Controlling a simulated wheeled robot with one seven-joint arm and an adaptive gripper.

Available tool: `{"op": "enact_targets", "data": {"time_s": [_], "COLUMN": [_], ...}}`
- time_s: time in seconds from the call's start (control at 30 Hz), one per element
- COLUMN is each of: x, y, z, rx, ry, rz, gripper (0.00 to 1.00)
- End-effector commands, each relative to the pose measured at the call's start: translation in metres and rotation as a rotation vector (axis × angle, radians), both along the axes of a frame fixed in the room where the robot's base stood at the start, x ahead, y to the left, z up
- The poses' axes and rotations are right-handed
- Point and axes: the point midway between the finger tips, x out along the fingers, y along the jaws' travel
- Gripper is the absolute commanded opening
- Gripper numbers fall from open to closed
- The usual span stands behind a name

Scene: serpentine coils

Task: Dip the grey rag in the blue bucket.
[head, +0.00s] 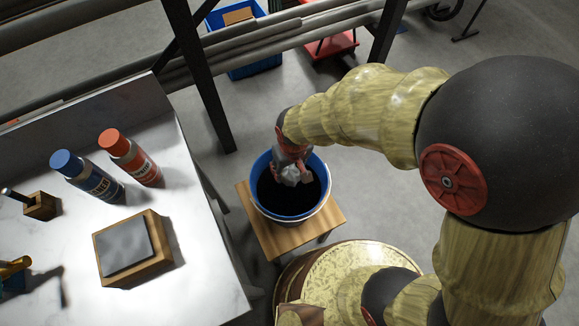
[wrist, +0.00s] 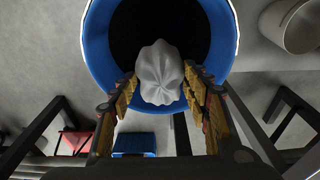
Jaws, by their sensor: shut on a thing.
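The blue bucket (head: 265,199) stands on a small wooden stool, with dark contents inside. The grey rag (head: 291,176) is bunched up in my gripper (head: 290,168), over the bucket's mouth. In the wrist view the rag (wrist: 160,75) sits between the two fingers of my gripper (wrist: 160,92), which are shut on it. Behind it the bucket's blue rim (wrist: 96,45) rings the dark inside. I cannot tell whether the rag's lower end touches the dark contents.
A pale workbench (head: 190,225) at left holds a blue-capped bottle (head: 88,177), a red-capped bottle (head: 131,158) and a sharpening stone (head: 124,247) in a wooden base. The wooden stool (head: 262,236) stands beside the bench. Pipes and dark posts (head: 207,95) stand behind the bucket.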

Motion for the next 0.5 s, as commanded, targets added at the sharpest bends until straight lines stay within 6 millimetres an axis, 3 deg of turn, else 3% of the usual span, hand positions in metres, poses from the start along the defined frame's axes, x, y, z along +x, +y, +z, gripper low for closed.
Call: {"op": "enact_targets", "data": {"time_s": [0.5], "x": [0.000], "y": [0.000], "z": [-0.060], "rx": [0.000], "ry": [0.001], "rz": [-0.001], "gripper": [0.27]}}
